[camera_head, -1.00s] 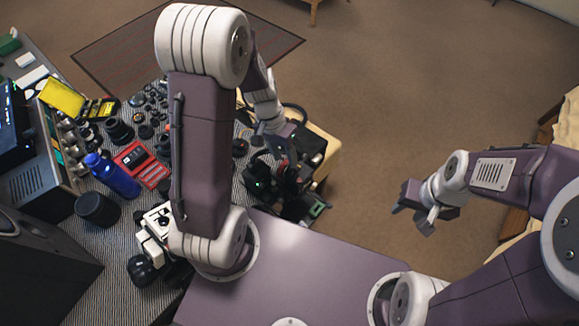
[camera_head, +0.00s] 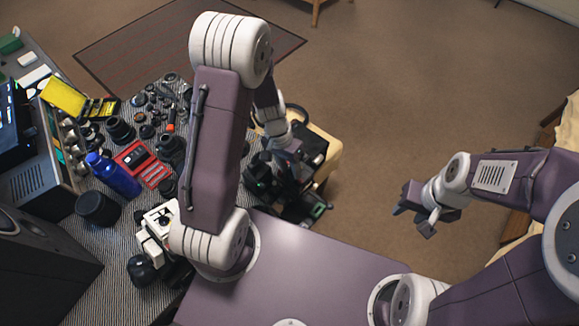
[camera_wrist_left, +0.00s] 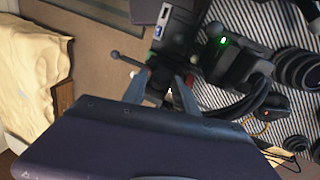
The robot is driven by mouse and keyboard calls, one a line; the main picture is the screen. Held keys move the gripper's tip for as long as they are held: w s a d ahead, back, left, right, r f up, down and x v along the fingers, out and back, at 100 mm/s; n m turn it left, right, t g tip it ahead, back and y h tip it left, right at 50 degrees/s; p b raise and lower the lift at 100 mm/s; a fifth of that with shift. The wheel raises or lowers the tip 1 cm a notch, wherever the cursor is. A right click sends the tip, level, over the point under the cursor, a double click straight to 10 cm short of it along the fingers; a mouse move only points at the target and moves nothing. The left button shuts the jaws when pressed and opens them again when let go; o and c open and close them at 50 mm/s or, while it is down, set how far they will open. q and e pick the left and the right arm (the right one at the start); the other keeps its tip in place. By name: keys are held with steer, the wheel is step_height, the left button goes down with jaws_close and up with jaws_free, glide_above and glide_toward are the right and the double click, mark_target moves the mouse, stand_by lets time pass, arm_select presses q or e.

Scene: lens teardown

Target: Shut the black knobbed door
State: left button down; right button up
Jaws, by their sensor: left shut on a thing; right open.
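My left gripper (camera_head: 284,170) reaches down at black equipment (camera_head: 312,146) beside the striped table. In the left wrist view its two fingers (camera_wrist_left: 160,90) are closed around a small dark part with some red by it. I cannot tell whether this is the door's knob. A black box-like piece (camera_wrist_left: 176,32) stands just beyond the fingers. A thin rod with a ball end (camera_wrist_left: 115,55) sticks out to its left. The door's panel and how far it stands open are not clear. My right gripper (camera_head: 414,218) is open and empty over the floor at right.
Dark cables (camera_wrist_left: 240,105) and black gear with a green light (camera_wrist_left: 228,62) lie right of the fingers. The striped table (camera_head: 95,245) is crowded with lenses, a blue bottle (camera_head: 118,178) and a red case (camera_head: 142,162). The brown floor (camera_head: 370,110) is clear.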

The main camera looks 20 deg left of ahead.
arm_select(q)
steer(key=shift+w+d+r+g+y+p, duration=0.15)
steer(key=shift+w+r+g+p, duration=0.25)
steer(key=shift+p, duration=1.1)
steer(key=shift+w+d+r+g+y+p, duration=0.2)
steer(key=shift+g+p, duration=0.4)
steer(key=shift+p, duration=0.85)
steer(key=shift+w+f+g, duration=0.3)
steer(key=shift+f, duration=0.05)
steer(key=shift+w+f+g, duration=0.2)
steer(key=shift+f+g, duration=0.05)
steer(key=shift+g, duration=0.15)
steer(key=shift+w+d+f+n+g+y+b, duration=0.25)
steer(key=shift+w+f+g+y+b, duration=0.2)
steer(key=shift+g+b, duration=0.45)
steer(key=shift+w+d+g+b, duration=0.1)
steer(key=shift+w+g+b, duration=0.15)
steer(key=shift+g+b, duration=0.6)
steer(key=shift+r+t, duration=0.1)
steer(key=shift+t, duration=0.15)
